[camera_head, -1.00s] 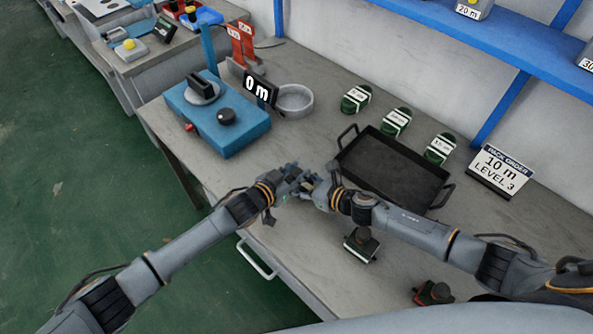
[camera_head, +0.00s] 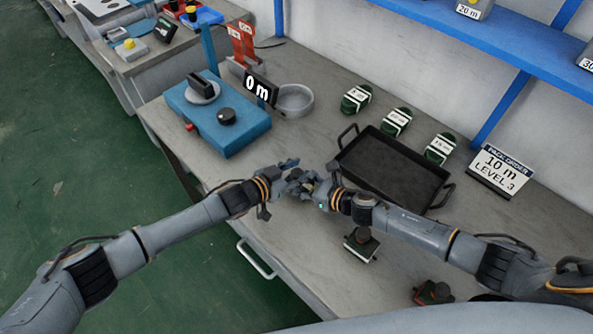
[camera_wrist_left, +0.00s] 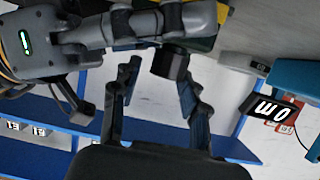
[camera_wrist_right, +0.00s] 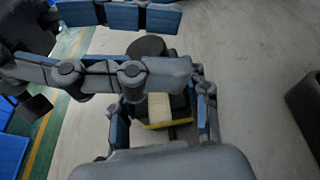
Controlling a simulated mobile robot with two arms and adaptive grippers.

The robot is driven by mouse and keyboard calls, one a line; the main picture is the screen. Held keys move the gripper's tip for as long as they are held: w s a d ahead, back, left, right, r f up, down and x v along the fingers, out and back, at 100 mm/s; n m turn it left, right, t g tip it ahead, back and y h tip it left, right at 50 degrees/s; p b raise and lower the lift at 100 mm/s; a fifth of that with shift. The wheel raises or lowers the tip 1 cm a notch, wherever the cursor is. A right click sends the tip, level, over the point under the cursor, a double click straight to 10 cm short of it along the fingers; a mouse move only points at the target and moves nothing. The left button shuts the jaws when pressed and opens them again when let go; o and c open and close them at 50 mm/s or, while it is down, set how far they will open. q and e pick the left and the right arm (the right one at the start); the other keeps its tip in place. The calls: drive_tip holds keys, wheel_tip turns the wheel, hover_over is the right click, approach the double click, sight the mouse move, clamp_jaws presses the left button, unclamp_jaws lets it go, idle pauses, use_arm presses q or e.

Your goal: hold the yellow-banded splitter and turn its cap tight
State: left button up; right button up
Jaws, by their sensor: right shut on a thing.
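The yellow-banded splitter (camera_wrist_right: 157,122) is in my right gripper (camera_wrist_right: 164,105), whose fingers are shut on its two sides. Its round black cap (camera_wrist_right: 148,46) faces away from the right palm; the cap also shows in the left wrist view (camera_wrist_left: 170,62), with a bit of the yellow band (camera_wrist_left: 206,42) behind it. My left gripper (camera_wrist_left: 160,88) is open, its fingers spread on either side of the cap, with gaps showing. In the head view the left gripper (camera_head: 290,176) and right gripper (camera_head: 318,186) meet above the bench front and mostly hide the splitter.
A black tray (camera_head: 370,187) lies behind the right arm. Several green-and-white coils stand behind it, beside the pack order sign (camera_head: 500,171). Another dark splitter (camera_head: 361,243) and a red-and-black piece (camera_head: 435,293) lie near the front. A blue machine (camera_head: 218,122) stands left.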

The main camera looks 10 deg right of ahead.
use_arm(q)
drive_tip(key=shift+a+f, duration=0.2)
drive_tip(key=shift+f, duration=0.05)
drive_tip(key=shift+a, duration=0.25)
drive_tip(key=v, duration=1.1)
drive_tip(key=shift+s+r, duration=0.25)
use_arm(e)
drive_tip(key=shift+r, duration=0.1)
drive_tip(key=o, duration=1.3)
drive_tip(key=shift+c, duration=0.2)
